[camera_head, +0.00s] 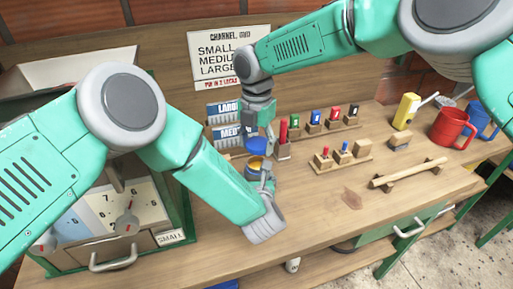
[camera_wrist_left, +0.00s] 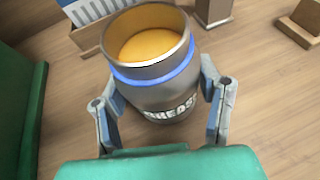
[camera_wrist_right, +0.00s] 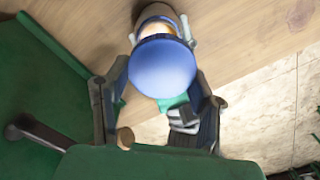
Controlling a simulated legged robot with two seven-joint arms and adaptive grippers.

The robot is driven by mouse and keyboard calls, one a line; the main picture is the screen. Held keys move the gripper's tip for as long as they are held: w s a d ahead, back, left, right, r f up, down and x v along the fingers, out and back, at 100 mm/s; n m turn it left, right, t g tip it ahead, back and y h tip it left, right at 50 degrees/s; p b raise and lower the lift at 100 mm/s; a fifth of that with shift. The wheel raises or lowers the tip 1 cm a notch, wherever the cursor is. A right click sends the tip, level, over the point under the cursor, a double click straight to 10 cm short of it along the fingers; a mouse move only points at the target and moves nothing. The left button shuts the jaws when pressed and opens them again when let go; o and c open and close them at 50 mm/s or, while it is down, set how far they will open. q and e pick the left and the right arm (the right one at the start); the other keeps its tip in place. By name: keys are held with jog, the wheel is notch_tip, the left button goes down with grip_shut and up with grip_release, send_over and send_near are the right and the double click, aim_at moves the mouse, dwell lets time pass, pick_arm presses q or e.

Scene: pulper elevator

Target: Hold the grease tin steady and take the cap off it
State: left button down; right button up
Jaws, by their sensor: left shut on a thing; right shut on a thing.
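The grease tin (camera_wrist_left: 165,95) is a grey metal can with a blue band, standing upright. Its mouth is open, and yellow-orange grease shows inside. My left gripper (camera_head: 262,172) is shut around the tin's body; its fingers (camera_wrist_left: 160,110) sit on either side in the left wrist view. The blue cap (camera_wrist_right: 162,66) is off the tin. My right gripper (camera_head: 257,134) points down and is shut on the cap (camera_head: 256,146), holding it just above the tin (camera_head: 254,169). In the right wrist view the cap hides much of the tin (camera_wrist_right: 158,16).
Small wooden stands with coloured pieces (camera_head: 315,120) are right of the grippers. Blue-labelled boxes (camera_head: 224,110) are close behind. A green-framed machine (camera_head: 130,245) stands at left. A wooden rail (camera_head: 408,173) and red mug (camera_head: 452,127) are at right. The front middle bench is clear.

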pick_arm(q)
jog(key=shift+c, duration=2)
grip_release()
jog(key=shift+w, duration=0.1)
